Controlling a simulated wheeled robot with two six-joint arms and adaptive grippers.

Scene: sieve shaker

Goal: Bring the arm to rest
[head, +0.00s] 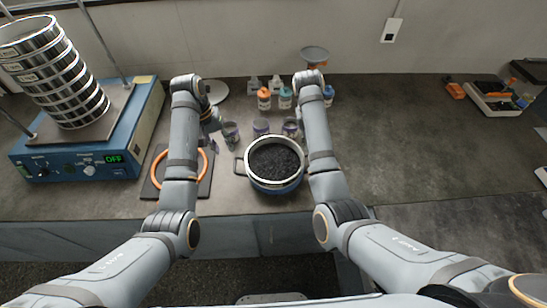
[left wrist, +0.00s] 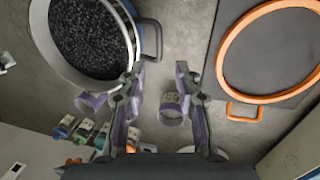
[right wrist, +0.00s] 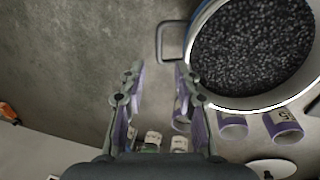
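My left gripper (head: 212,128) hangs over the counter between the black mat and the pot; its fingers (left wrist: 161,72) stand apart with nothing gripped. A purple-banded cup (left wrist: 172,110) shows between them, farther down on the counter.
A blue sieve shaker (head: 75,160) reading OFF carries a tall sieve stack (head: 55,75) at left. An orange ring (head: 158,170) lies on a black mat (head: 203,188). Small cups (head: 231,132) and bottles (head: 264,98) stand behind the pot. The counter right of my right arm is mostly clear.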

